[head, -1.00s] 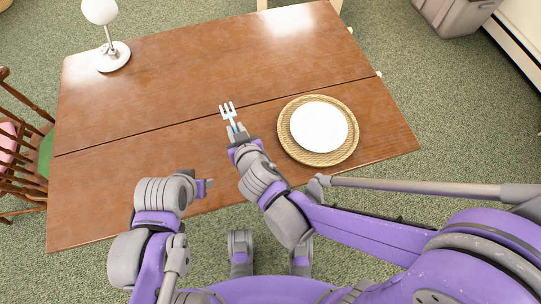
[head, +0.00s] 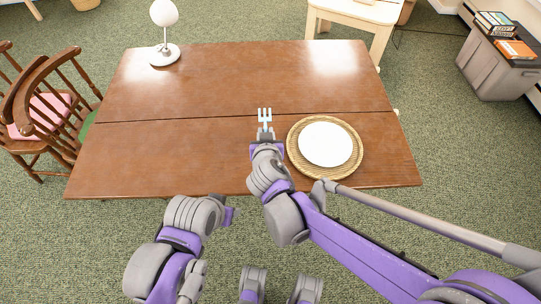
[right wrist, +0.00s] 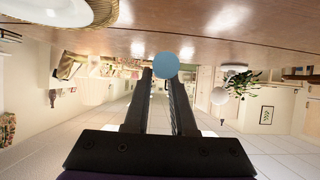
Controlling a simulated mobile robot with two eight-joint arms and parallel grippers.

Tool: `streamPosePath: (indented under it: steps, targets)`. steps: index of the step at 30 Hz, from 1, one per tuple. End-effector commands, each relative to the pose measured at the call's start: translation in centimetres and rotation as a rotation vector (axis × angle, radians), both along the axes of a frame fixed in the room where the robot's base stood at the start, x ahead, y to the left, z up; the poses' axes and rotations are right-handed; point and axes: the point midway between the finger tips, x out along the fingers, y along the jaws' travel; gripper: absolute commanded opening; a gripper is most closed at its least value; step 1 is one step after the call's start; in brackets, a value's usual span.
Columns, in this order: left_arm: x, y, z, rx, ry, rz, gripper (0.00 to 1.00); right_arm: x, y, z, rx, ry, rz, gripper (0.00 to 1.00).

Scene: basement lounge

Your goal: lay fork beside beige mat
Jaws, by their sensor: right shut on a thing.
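The light-blue fork (head: 265,116) is in my right gripper (head: 265,134), prongs pointing toward the table's far side. In the head view it shows just left of the round beige woven mat (head: 354,165), with a narrow strip of wood between; its height above the wood is hard to judge. A white plate (head: 325,144) sits on the mat. In the right wrist view, a round blue part of the fork (right wrist: 165,66) shows between the fingers of my right gripper (right wrist: 162,82). My left gripper (head: 229,215) is at the table's front edge; its jaws are unclear.
The brown wooden table (head: 180,150) is clear left of the fork. A white lamp (head: 164,45) stands at its far left corner. Wooden chairs (head: 50,120) are at the left. A grey bin (head: 500,70) with books on top is at the far right.

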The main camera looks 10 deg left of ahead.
Motion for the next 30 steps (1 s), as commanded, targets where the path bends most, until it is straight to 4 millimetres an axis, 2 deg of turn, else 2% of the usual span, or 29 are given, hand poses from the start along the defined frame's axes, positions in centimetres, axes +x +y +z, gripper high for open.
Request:
streamPosePath:
  steps: [9,16,21,30]
  targets:
    - [-0.1,0.0,-1.5,0.0,0.005,0.0,0.5,0.1,0.0,-5.4,0.0,0.0,-0.002,0.0]
    - [-0.1,0.0,-2.0,0.0,0.006,0.0,0.5,0.1,0.0,-7.2,0.0,0.0,-0.001,0.0]
    - [-0.1,0.0,-2.7,0.0,0.009,0.0,0.5,0.1,0.0,-9.6,0.0,0.0,-0.001,0.0]
    - [-0.1,0.0,-2.7,0.0,0.009,0.0,0.5,0.1,0.0,-9.9,0.0,0.0,-0.001,0.0]
